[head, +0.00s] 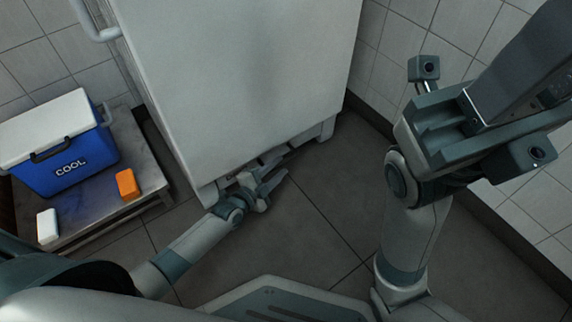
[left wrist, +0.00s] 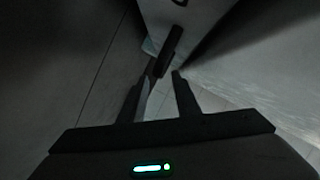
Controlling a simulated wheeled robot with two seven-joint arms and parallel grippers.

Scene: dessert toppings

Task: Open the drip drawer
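The tall white appliance (head: 240,75) stands in the middle of the head view. The low front of what looks like the drip drawer (head: 233,178) shows at its foot, partly hidden by my left gripper. My left gripper (head: 274,177) is low above the floor at this bottom edge, its two fingers apart. In the left wrist view the fingers (left wrist: 160,77) are open, with a dark bar (left wrist: 170,48), perhaps the drawer's handle, just ahead near the fingertips. I cannot tell if they touch it.
A low grey table (head: 150,165) stands left of the appliance with a blue cooler box (head: 65,160), an orange block (head: 127,184) and a white block (head: 47,226). Tiled walls close the back and right. The dark floor (head: 310,225) in front is clear.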

